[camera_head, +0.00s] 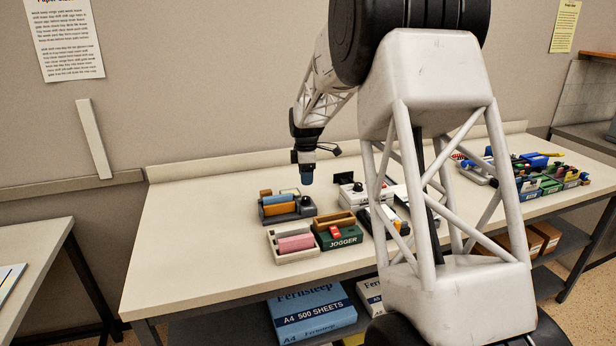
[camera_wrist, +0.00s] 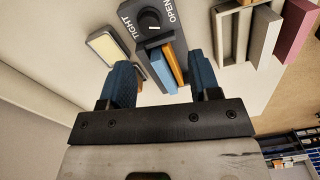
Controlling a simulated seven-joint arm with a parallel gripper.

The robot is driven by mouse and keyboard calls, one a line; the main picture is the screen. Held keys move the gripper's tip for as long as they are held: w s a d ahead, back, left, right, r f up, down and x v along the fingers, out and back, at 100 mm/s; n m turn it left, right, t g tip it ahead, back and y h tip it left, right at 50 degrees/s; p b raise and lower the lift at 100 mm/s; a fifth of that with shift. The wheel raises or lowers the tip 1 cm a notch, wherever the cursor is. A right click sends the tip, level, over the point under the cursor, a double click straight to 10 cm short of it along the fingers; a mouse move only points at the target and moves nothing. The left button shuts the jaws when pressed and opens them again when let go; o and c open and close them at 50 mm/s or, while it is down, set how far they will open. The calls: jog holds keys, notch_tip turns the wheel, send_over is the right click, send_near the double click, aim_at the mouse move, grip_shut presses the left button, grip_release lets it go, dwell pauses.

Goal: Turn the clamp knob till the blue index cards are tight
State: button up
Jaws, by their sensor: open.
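A grey clamp block (camera_wrist: 127,14) lettered TIGHT and OPEN shows at the top of the wrist view, with a round black knob (camera_wrist: 149,18) between the two words. A blue strip, apparently the edge of the blue index cards (camera_wrist: 160,70), lies beside an orange one below the knob. In the head view the grey clamp (camera_head: 292,216) holds the blue cards (camera_head: 283,198) behind an orange piece. My gripper (camera_wrist: 161,70) is open with nothing between its blue-padded fingers; the knob is beyond the fingertips. In the head view my gripper (camera_head: 306,178) points down above the clamp's right end.
A cream tray with a pink block (camera_head: 295,243) and a green box lettered JOGGER (camera_head: 345,237) stand close in front. A white device (camera_head: 350,194) stands to the right. More small items crowd the table's right end. The table's left part (camera_head: 190,225) is clear.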

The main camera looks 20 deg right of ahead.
jog(key=s+a+r+m, duration=0.2)
jog(key=s+r, duration=0.1)
jog(key=s, duration=0.3)
jog(key=s+a+r+m, duration=0.2)
jog(key=s+r, duration=0.2)
jog(key=s, duration=0.3)
jog(key=s+a+r+m+t, duration=0.1)
jog(key=s+a+r+m, duration=0.1)
jog(key=s, duration=0.5)
jog(key=shift+s+r, duration=0.25)
jog(key=shift+r, duration=0.55)
jog(key=shift+w, duration=0.1)
jog(key=c, duration=0.3)
jog(key=w+d+f+n+y, duration=0.1)
jog(key=w+d+f+n, duration=0.2)
jog(key=w, duration=0.4)
jog(key=w+d+f+n+g+y, duration=0.1)
jog(key=w+d+f+n, duration=0.2)
jog(key=w+f+n, duration=0.2)
jog(key=w+d+f+n+g+y, duration=0.1)
jog(key=w+d+f+n+y, duration=0.1)
jog(key=w, duration=0.9)
notch_tip(320, 180, down, 2)
jog(key=shift+d+f+n, duration=0.2)
jog(key=shift+d+n, duration=0.65)
jog(key=shift+n, duration=0.35)
